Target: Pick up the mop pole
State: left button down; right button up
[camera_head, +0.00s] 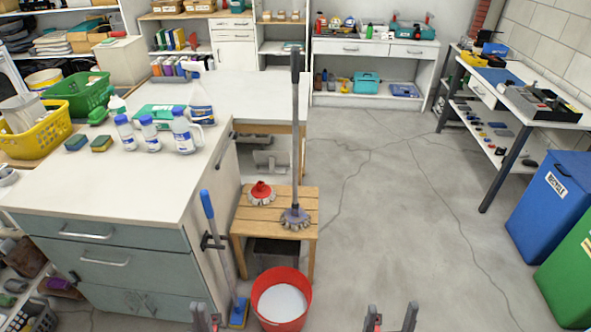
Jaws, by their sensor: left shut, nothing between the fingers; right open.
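A grey mop pole (296,130) stands upright, its grey mop head (295,217) on a wooden bench (245,222). A second pole with a blue grip (207,205) leans against the side of the white counter, its blue head (239,312) on the floor. A red mop head (261,190) without a pole sits on the bench. My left gripper (207,317) is at the bottom edge, left of the red bucket, shut and empty. My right gripper (391,317) is at the bottom edge, right of the bucket, open and empty. Neither touches a pole.
A red bucket (262,312) with pale contents stands in front of the bench. The white counter (95,185) with drawers fills the left, holding bottles and baskets. Blue (545,205) and green bins (570,275) stand at right. The floor between is clear.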

aim_at(294, 50)
jog(key=i+l+u, duration=0.3)
jog(key=i+l, duration=0.35)
jog(key=i+l+u, duration=0.3)
jog(key=i+l, duration=0.35)
jog(key=l, duration=0.15)
